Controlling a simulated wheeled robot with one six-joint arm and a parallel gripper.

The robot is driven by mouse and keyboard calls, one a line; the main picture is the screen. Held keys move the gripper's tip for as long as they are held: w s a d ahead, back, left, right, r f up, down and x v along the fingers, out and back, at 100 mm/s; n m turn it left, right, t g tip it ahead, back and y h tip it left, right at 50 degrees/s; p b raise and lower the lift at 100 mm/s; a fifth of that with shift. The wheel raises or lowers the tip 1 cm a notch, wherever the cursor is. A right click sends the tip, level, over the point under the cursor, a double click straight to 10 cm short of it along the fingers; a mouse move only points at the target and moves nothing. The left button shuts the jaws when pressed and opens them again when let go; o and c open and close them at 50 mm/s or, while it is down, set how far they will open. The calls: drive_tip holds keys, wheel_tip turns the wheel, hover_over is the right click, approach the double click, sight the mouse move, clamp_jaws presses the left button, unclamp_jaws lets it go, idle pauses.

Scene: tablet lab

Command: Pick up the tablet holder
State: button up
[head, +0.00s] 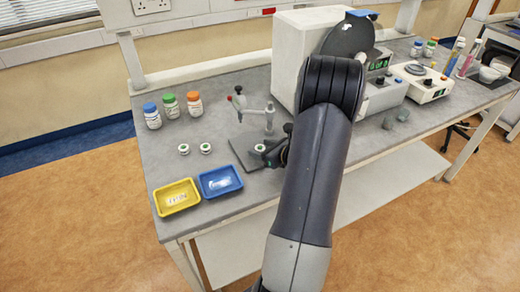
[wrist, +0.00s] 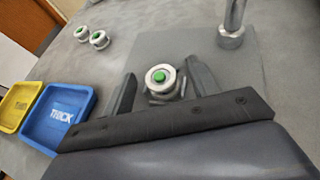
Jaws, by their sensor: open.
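A round white tablet holder with a green centre (wrist: 160,76) stands between the two fingers of my gripper (wrist: 164,84) in the wrist view. The fingers are open, one on each side of it, and I cannot tell whether either touches it. It sits at the near edge of a flat grey base plate (wrist: 185,50). In the head view this holder (head: 260,148) shows just left of my gripper (head: 273,153), which is partly hidden by my arm. Two similar white and green holders, a left one (head: 184,149) and a right one (head: 206,148), stand on the bench.
A stand with a metal post (head: 269,120) rises from the plate. A yellow tray (head: 158,205) and a blue tray (head: 240,186) lie at the front left. Three capped bottles (head: 171,107) stand behind. A large white machine (head: 290,55) is at the back.

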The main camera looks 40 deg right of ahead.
drive_tip(key=c, duration=1.1)
